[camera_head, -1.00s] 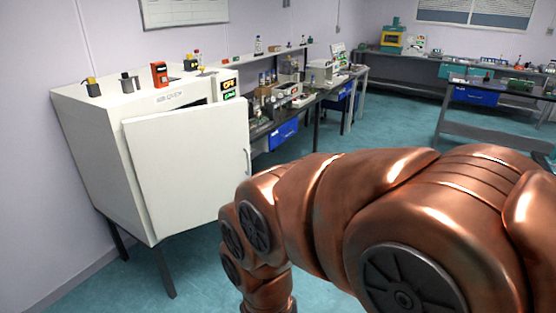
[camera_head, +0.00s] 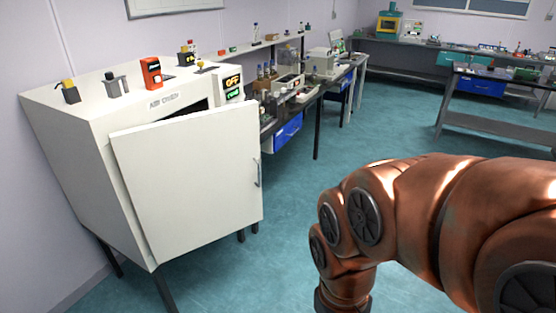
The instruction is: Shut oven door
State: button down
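The white oven (camera_head: 75,155) stands on dark legs at the left against the wall. Its door (camera_head: 190,185) is partly open, hinged at its left side, with a dark gap showing above its top edge. The door's handle (camera_head: 257,171) is on its right edge. A display on the oven front (camera_head: 233,88) reads "OFF" above a green line. My copper arm reaches in from the right, apart from the door. My gripper is below the picture and out of view.
Several small items, among them a red device (camera_head: 151,73), stand on the oven top. A cluttered bench (camera_head: 316,100) with blue drawers (camera_head: 288,131) runs behind the oven. Another table (camera_head: 490,117) is at the right. The teal floor (camera_head: 390,130) between them is clear.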

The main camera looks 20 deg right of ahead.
aim_at(193, 181)
jog(key=u, duration=0.45)
jog(key=i, duration=0.85)
jog(key=u, duration=0.9)
